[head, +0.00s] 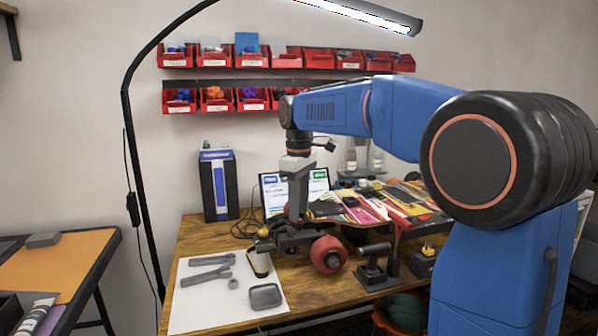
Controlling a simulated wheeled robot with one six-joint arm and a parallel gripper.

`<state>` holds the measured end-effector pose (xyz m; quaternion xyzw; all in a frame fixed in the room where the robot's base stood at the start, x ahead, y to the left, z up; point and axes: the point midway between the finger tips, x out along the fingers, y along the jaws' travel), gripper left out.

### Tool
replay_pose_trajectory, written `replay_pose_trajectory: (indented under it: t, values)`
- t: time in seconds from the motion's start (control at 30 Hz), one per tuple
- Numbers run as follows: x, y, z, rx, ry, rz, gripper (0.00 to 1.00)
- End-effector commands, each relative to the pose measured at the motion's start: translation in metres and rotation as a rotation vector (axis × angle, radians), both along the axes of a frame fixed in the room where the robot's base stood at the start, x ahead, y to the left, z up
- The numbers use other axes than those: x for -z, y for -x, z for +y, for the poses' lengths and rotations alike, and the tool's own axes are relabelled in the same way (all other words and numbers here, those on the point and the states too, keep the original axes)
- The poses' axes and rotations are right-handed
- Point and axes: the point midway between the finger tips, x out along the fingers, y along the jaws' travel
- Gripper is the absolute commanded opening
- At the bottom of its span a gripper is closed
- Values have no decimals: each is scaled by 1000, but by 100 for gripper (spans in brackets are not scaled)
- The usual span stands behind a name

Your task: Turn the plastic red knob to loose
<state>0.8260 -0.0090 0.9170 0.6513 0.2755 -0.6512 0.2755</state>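A round red part (329,254) with a dark centre shows at the front of the table, beside the patterned skateboard (380,207). It looks like a wheel or a knob; I cannot tell which. No other red knob is clear in this view. My arm reaches over the table from the right, and its end points down. My gripper (291,238) is low, just left of the red part and near the board's near end. Its fingers merge with dark grey parts there, so its opening and any contact are unclear.
A white sheet (205,315) with grey tools and a small grey dish (265,296) lies at left. A black stand (375,270) is right of the red part. A lamp pole (136,200) stands left; red bins (215,57) hang on the wall.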

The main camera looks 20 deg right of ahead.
Motion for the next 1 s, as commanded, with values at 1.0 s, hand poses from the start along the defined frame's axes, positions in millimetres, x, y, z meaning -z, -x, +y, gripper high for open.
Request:
replay_pose_trajectory:
  t: [1.0]
  values:
    - [-153,0,0,0,0,0,35]
